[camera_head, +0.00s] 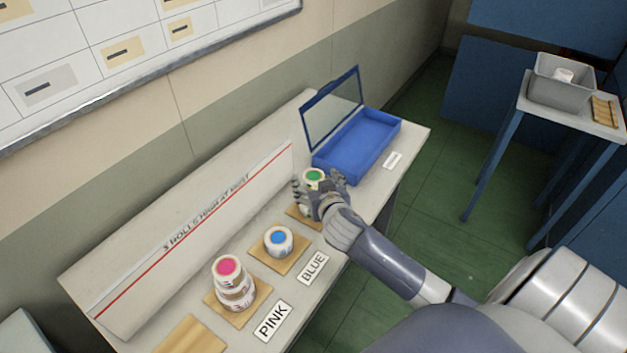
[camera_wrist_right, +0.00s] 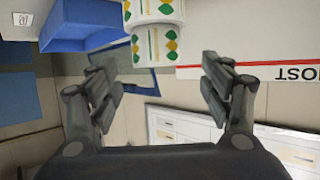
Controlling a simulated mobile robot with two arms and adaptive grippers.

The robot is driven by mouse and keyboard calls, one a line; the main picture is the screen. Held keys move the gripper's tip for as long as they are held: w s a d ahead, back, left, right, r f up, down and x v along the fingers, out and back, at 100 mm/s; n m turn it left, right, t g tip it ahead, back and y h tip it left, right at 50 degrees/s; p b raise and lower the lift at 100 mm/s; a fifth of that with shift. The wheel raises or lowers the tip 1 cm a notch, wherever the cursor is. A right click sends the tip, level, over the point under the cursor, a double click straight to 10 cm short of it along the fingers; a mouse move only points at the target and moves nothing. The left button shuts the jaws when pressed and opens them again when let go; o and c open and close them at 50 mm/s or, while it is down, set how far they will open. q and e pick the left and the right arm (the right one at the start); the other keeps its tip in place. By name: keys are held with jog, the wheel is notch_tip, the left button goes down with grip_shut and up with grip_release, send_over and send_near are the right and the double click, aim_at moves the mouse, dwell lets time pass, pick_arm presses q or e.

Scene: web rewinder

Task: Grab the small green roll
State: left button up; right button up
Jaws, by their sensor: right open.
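A small white roll with a green top (camera_head: 314,175) stands toward the far end of the table in the head view. My right gripper (camera_head: 317,191) is at it, its fingers spread on either side and partly hiding it. In the right wrist view, a white roll with green and yellow marks (camera_wrist_right: 158,43) shows at the top centre, with another like it right against it, as in a stack. The open fingers of the right gripper (camera_wrist_right: 162,75) stand left and right of it, clear of its sides. My left gripper is not in view.
A blue-topped roll (camera_head: 278,240) and a pink-topped stack (camera_head: 234,284) stand on wooden squares nearby. An open blue box (camera_head: 360,140) lies behind the gripper. A white upright board (camera_head: 190,240) runs along the back. A side table holds a grey bin (camera_head: 560,88).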

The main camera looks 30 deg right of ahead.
aim_at(315, 179)
jog(key=shift+w+d+f+p, duration=0.15)
jog(key=shift+w+d+p, duration=0.15)
jog(key=shift+w, duration=0.15)
jog(key=shift+f+p+x, duration=0.2)
jog(key=shift+p+x, duration=0.25)
jog(key=shift+x, duration=1.55)
jog(key=shift+s, duration=0.1)
jog(key=shift+c, duration=0.3)
jog(key=c, duration=1.1)
